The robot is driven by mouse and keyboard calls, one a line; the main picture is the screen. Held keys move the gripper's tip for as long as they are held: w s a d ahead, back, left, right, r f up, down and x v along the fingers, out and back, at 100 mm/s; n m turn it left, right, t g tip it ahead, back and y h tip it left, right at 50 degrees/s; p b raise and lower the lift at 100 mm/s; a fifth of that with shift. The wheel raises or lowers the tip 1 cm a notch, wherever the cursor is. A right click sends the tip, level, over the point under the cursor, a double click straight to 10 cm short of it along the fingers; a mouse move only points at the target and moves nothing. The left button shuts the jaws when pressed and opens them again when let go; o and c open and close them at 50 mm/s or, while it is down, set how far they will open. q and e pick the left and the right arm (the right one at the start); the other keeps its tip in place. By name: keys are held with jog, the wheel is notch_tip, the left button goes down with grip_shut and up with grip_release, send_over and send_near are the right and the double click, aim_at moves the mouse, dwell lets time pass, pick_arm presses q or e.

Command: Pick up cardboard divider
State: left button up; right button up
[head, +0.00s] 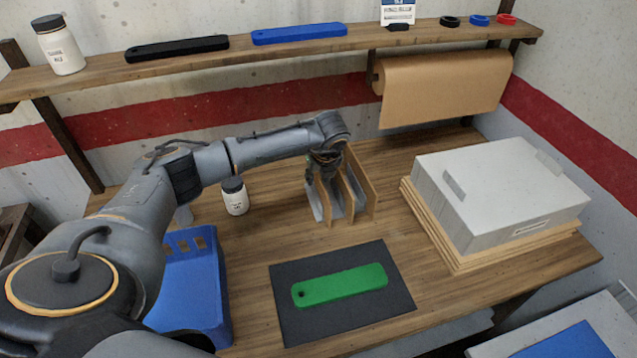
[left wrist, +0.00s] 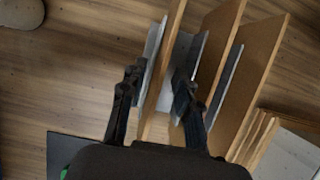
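Several brown cardboard dividers (head: 361,188) stand upright in a grey metal rack (head: 317,204) on the wooden table. My left gripper (head: 325,172) points down over the left end of the rack. In the left wrist view its two fingers (left wrist: 158,82) are spread apart. The leftmost cardboard divider (left wrist: 166,62) and a grey rack plate (left wrist: 153,50) pass between them, with gaps visible. Another divider (left wrist: 218,42) stands to the right of the right finger. Whether a finger touches the rack is unclear. My right gripper is not in view.
A white bottle (head: 235,196) stands left of the rack, with a blue bin (head: 190,290) nearer. A green bar (head: 340,286) lies on a dark mat (head: 388,318) in front. A grey box (head: 490,185) sits on stacked cardboard at right. A shelf (head: 290,52) runs behind.

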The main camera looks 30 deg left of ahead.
pick_arm(q)
jog(key=shift+w+a+f, duration=0.15)
jog(key=shift+a+f, duration=0.05)
jog(key=shift+f, duration=0.5)
jog(key=c, duration=0.6)
grip_shut()
jog(key=shift+r, duration=0.1)
jog(key=shift+r, duration=0.3)
notch_tip(320, 180, up, 9)
jog(key=b, duration=0.3)
jog(key=shift+f, duration=0.2)
jog(key=shift+r, duration=0.4)
